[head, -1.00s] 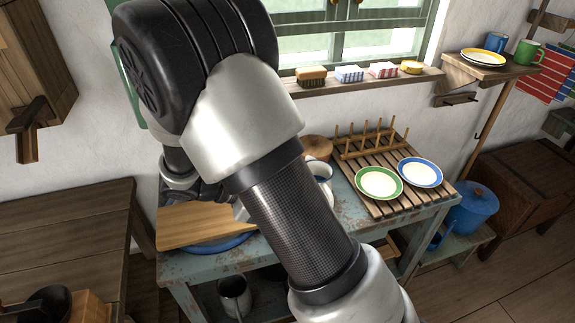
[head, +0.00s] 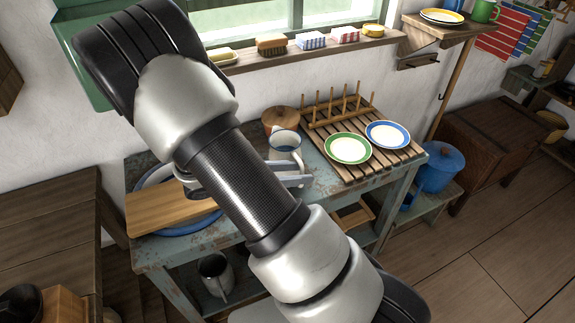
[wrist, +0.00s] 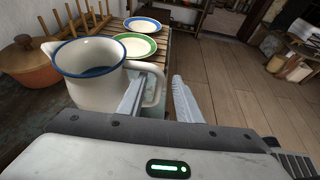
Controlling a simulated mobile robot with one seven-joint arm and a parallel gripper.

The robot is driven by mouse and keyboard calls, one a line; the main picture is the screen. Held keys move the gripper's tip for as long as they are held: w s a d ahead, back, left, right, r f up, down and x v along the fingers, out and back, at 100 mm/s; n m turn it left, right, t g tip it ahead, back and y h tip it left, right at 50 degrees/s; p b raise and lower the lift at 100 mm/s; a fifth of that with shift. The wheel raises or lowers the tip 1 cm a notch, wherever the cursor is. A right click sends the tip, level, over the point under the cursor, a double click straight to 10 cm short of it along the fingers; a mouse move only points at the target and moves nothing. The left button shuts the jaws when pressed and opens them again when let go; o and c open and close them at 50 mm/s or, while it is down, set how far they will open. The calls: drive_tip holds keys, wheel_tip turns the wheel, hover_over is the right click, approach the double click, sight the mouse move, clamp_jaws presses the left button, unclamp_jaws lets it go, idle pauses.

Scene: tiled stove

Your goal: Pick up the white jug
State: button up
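The white jug (head: 286,147) with a blue rim stands upright on the worn blue-grey table, partly hidden behind my arm and gripper in the head view. In the wrist view the jug (wrist: 92,88) is close on the left, its spout to the left and its handle (wrist: 158,86) to the right. My gripper (wrist: 159,80) is open. Its left finger is beside the jug's body and the handle appears between the two fingers; I cannot tell whether either finger touches it. In the head view the gripper (head: 303,173) is low, just in front of the jug.
A lidded brown pot (head: 279,119) stands behind the jug. To the right is a slatted rack (head: 390,162) with a green-rimmed plate (head: 348,148) and a blue-rimmed plate (head: 388,134). A wooden board (head: 165,208) lies over a blue-rimmed basin at left. Open floor shows at right.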

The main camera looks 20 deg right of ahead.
drive_tip(key=x, duration=0.5)
drive_tip(key=shift+d+f, duration=0.15)
drive_tip(key=shift+d, duration=0.15)
drive_tip(key=shift+c, duration=0.3)
clamp_jaws()
idle(0.8)
